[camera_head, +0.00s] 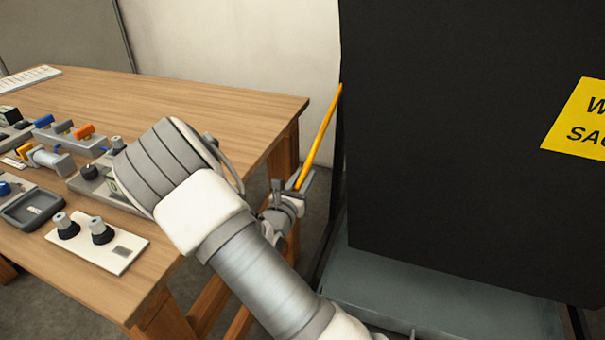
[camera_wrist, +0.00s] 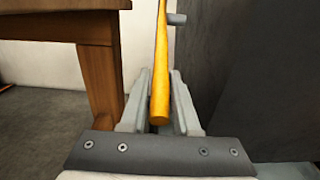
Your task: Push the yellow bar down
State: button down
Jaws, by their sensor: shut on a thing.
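The yellow bar (camera_head: 321,137) slants upward to the right beside the left edge of the black panel in the head view. In the wrist view the yellow bar (camera_wrist: 161,70) runs away from my gripper, its near end between the fingers. My gripper (camera_head: 299,184) is shut on the bar near its lower end. In the wrist view my gripper (camera_wrist: 159,100) has one grey finger on each side of the bar. A short grey stub (camera_wrist: 177,19) shows beside the bar farther along. My forearm hides part of the table edge in the head view.
A wooden table (camera_head: 220,97) stands at the left, with switches, knobs and a tray on it. A large black panel (camera_head: 450,130) with a yellow sign (camera_head: 580,122) fills the right. A grey base (camera_head: 440,305) lies below the panel. A gap of floor separates table and panel.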

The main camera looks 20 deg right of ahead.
jog(key=shift+w+d+f, duration=0.15)
jog(key=shift+w+f, duration=0.05)
jog(key=shift+f, duration=0.45)
jog(key=shift+w+d+f, duration=0.1)
jog(key=shift+w+f, duration=0.05)
jog(key=shift+f, duration=0.45)
jog(key=shift+w+d+f, duration=0.15)
jog(key=shift+w+f, duration=0.05)
jog(key=shift+f, duration=0.45)
jog(key=shift+c, duration=2.4)
grip_release()
jog(key=shift+s+a, duration=0.1)
jog(key=p+v, duration=0.3)
jog(key=v, duration=0.9)
jog(key=shift+s+a, duration=0.2)
jog(key=shift+s, duration=0.15)
